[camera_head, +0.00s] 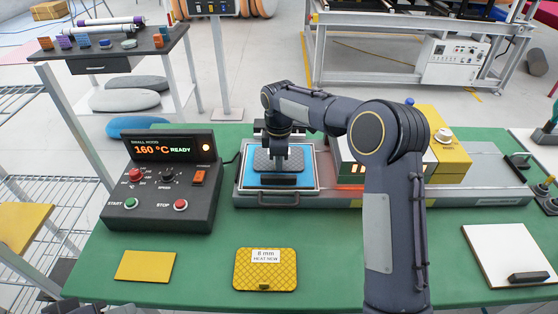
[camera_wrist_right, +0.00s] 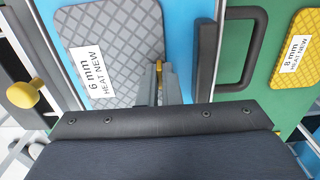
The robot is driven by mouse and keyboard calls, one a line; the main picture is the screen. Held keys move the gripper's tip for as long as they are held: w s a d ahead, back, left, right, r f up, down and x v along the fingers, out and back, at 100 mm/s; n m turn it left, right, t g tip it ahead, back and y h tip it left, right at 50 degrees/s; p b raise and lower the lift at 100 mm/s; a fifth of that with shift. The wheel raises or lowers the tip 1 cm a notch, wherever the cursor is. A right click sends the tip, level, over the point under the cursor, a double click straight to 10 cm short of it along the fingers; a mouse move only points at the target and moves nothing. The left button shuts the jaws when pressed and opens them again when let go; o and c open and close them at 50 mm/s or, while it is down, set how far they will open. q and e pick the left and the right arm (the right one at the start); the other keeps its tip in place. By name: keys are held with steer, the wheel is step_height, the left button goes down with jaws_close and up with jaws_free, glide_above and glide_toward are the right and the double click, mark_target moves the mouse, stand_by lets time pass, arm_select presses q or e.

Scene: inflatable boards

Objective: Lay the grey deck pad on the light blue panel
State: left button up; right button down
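The grey deck pad (camera_head: 264,160), with quilted lines, is over the light blue panel (camera_head: 247,179) in the flat metal tray. In the right wrist view the grey pad (camera_wrist_right: 130,30) carries a white "6 mm HEAT NEW" label, and blue panel (camera_wrist_right: 183,30) shows beside it. My right gripper (camera_head: 279,165) points down at the pad's near edge. In the right wrist view its fingers (camera_wrist_right: 160,78) are close together at that edge and look shut on the pad. I cannot tell whether the pad touches the panel all over. My left gripper is not in view.
A yellow pad (camera_head: 265,270) marked "8 mm" and a plain yellow piece (camera_head: 145,265) lie on the green table (camera_head: 200,285). A control box (camera_head: 165,185) reading 160 °C READY stands left of the tray. A yellow-sided heater (camera_head: 452,160) stands right. A white board (camera_head: 500,250) lies far right.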

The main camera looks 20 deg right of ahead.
steer(key=shift+f, duration=0.15)
steer(key=c, duration=1.6)
jaws_free()
step_height(320, 180, up, 12)
steer(key=s+d+r+m+t+y, duration=0.2)
steer(key=s+d+r+m, duration=0.25)
steer(key=s, duration=0.55)
steer(key=s+f+m+t, duration=0.1)
steer(key=s+m, duration=0.3)
steer(key=s, duration=0.4)
steer(key=s+f+m+t+y, duration=0.1)
steer(key=s+f+m, duration=0.3)
steer(key=s, duration=0.5)
steer(key=s+a+f+m+t, duration=0.1)
steer(key=s+m, duration=0.3)
steer(key=s, duration=0.4)
steer(key=shift+s+f+t+y+p, duration=0.15)
steer(key=shift+s+f+y+p, duration=0.05)
steer(key=shift+f, duration=0.25)
steer(key=shift+s+f+t+y+p, duration=0.15)
steer(key=shift+f+y+p, duration=0.05)
steer(key=shift+f, duration=0.25)
